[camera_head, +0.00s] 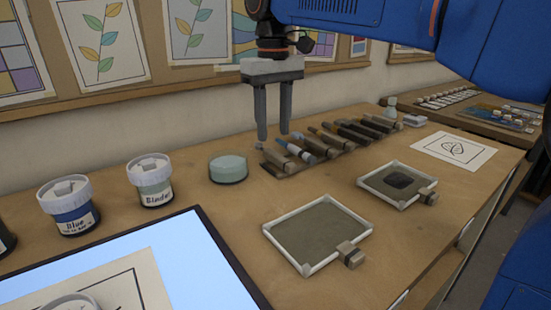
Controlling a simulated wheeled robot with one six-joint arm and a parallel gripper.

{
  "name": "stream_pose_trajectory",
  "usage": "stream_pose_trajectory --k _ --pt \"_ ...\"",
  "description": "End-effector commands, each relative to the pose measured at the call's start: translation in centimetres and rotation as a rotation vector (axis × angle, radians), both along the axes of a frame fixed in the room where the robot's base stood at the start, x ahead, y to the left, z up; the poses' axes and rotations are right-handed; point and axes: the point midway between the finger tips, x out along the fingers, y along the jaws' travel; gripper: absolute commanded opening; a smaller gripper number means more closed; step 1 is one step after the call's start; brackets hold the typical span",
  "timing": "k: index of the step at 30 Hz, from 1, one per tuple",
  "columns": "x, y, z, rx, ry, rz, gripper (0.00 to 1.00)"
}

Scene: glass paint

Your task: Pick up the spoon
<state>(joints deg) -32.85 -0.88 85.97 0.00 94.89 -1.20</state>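I cannot make out a clear spoon shape. A wooden rack (269,165) in the middle of the table holds a row of several handled tools, and the spoon may be among them. The nearest tools have grey-brown block handles, and one (295,149) shows blue and white. My gripper (274,135) points straight down at the rack's left end, close to the nearest tools. Its two grey fingers are apart, with nothing visible between them. I cannot tell whether the fingertips are above or behind the tools.
A round pale green lidded pot (228,169), a Binder jar (152,180) and a Blue paint jar (69,205) stand left of the rack. Two framed trays (317,262) (367,181) lie in front. A lit panel (190,245) fills the lower left. The wall is close behind.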

Motion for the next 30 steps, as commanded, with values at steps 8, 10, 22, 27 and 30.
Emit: stream_pose_trajectory --k 8,10,22,27,30 --pt "0.0 -0.2 -1.9 -0.001 0.001 -0.001 0.39" --pt "0.0 -0.4 -2.9 -0.002 0.002 -0.001 0.39" --pt "0.1 -0.4 -5.9 0.001 -0.001 0.0 0.39" --pt "0.1 -0.4 -5.9 0.0 0.0 0.0 0.32" --pt "0.1 -0.4 -5.9 0.0 0.0 0.0 0.08"
